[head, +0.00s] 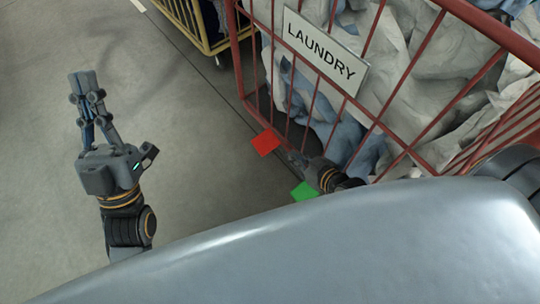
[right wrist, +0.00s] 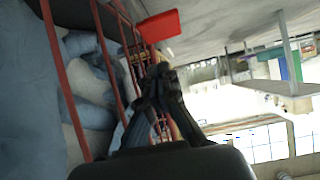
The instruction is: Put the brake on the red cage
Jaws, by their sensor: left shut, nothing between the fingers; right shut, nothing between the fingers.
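The red cage (head: 375,122) stands at the upper right, with a LAUNDRY sign on its bars. A red pedal (head: 266,142) and a green pedal (head: 304,191) stick out low along its near side. My right gripper (head: 294,157) is shut and empty, low beside the bars between the two pedals, pointing toward the red one. In the right wrist view the red pedal (right wrist: 158,25) lies just beyond the shut fingertips (right wrist: 161,71), with a small gap. The green pedal is partly hidden by my body. My left gripper (head: 82,77) is shut and empty over the floor at left.
A yellow cage (head: 205,42) stands at the top, left of the red one. White and blue laundry (head: 410,75) fills the red cage. The grey floor (head: 190,120) at left is clear. My own grey body covers the bottom of the head view.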

